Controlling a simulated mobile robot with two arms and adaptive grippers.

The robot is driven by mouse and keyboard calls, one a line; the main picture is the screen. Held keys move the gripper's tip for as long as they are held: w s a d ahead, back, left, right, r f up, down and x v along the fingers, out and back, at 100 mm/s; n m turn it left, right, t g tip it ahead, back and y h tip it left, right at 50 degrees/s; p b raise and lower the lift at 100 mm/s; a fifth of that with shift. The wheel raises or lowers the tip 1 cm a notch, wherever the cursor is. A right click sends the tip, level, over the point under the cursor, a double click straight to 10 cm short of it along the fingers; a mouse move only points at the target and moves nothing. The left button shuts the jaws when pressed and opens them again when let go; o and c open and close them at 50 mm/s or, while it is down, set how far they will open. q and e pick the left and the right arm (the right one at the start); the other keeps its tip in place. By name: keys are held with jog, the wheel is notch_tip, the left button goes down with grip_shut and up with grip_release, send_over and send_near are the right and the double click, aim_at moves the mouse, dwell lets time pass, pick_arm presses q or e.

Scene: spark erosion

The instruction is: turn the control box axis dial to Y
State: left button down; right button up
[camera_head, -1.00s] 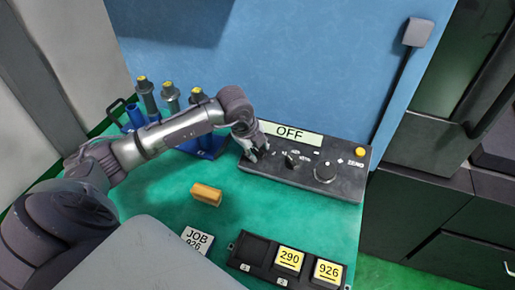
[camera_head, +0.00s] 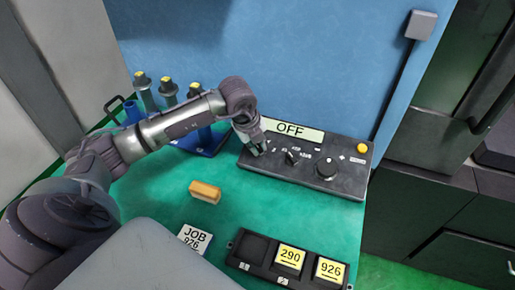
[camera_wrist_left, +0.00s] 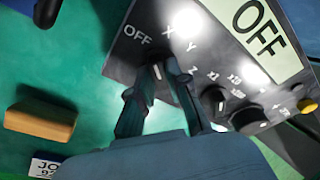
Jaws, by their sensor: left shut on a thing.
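The dark control box (camera_head: 345,187) stands at the back of the green table, with a display reading OFF (camera_head: 290,130). My left gripper (camera_head: 257,149) is at the box's left end. In the left wrist view, its fingers (camera_wrist_left: 157,72) are shut on the axis dial (camera_wrist_left: 156,72), which is mostly hidden between them. The labels OFF, X, Y and Z show around the dial. A white mark shows between the fingertips, but I cannot tell for certain which label it faces. My right gripper is not in view.
Right of the axis dial are a second knob (camera_head: 292,157), a large round wheel (camera_head: 326,169) and a yellow button (camera_head: 362,148). An orange block (camera_head: 205,191), a JOB 926 card (camera_head: 195,238) and a black tray (camera_head: 250,248) lie in front. A blue rack (camera_head: 205,143) stands behind my left arm.

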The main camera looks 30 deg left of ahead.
pick_arm(q)
jog(key=m+b, duration=0.2)
jog(key=m, duration=0.1)
jog(key=shift+w+m, duration=0.1)
jog(key=shift+m, duration=0.3)
jog(key=m+b, duration=0.2)
jog(key=m, duration=0.1)
jog(key=shift+g+y, duration=0.4)
jog(key=m+b, duration=0.2)
jog(key=m, duration=0.2)
jog(key=shift+m+y, duration=0.3)
jog(key=shift+m, duration=0.1)
jog(key=shift+m+b, duration=0.7)
jog(key=shift+m, duration=0.5)
jog(key=shift+r+y, duration=0.1)
jog(key=shift+y, duration=0.2)
jog(key=c, duration=1.1)
grip_release()
jog(key=shift+d, duration=0.1)
